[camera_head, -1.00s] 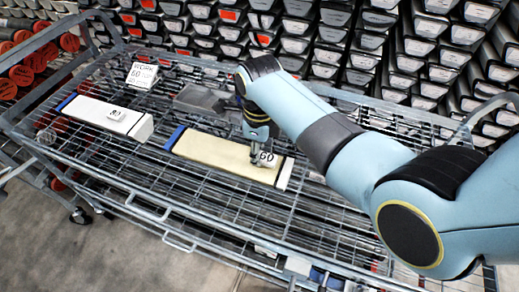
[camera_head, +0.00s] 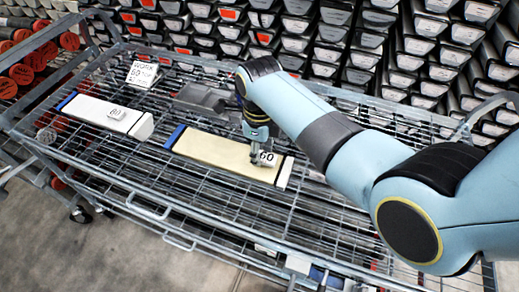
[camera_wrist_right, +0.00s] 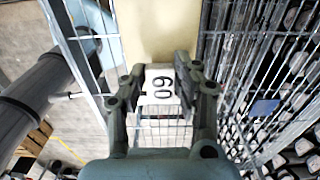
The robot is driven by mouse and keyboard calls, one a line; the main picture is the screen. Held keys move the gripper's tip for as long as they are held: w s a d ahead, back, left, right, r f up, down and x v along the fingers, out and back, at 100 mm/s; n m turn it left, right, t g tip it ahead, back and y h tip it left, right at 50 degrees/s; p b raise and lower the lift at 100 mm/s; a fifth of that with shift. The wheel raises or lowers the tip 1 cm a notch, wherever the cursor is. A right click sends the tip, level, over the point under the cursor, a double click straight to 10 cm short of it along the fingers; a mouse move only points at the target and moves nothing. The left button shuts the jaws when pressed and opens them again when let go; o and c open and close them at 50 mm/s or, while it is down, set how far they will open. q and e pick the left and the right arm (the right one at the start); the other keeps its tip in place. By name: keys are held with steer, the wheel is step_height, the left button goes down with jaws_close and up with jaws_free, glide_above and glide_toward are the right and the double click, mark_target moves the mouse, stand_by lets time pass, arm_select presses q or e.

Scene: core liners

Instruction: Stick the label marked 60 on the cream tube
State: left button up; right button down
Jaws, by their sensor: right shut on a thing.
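The cream tube (camera_head: 215,153) lies on the wire cart, with a blue left end and a white right end. My right gripper (camera_head: 254,157) is at the tube's right part, pointing down. It is shut on a white label marked 60 (camera_head: 266,158). In the right wrist view the label (camera_wrist_right: 160,86) sits between the two fingers, with the cream tube (camera_wrist_right: 150,28) just beyond it. Whether the label touches the tube I cannot tell. My left gripper is not in view.
A white tube (camera_head: 90,110) lies to the left with a small white label (camera_head: 117,112) on top, its number unclear. A work card (camera_head: 142,74) and a grey holder (camera_head: 203,98) stand behind. The wire cart (camera_head: 190,210) is open in front.

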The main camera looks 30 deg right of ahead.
steer(key=shift+f+b, duration=0.6)
steer(key=shift+f, duration=0.4)
steer(key=shift+c, duration=2.1)
jaws_free()
step_height(320, 180, up, 3)
steer(key=p, duration=0.3)
steer(key=shift+f, duration=0.1)
steer(key=shift+r, duration=2.1)
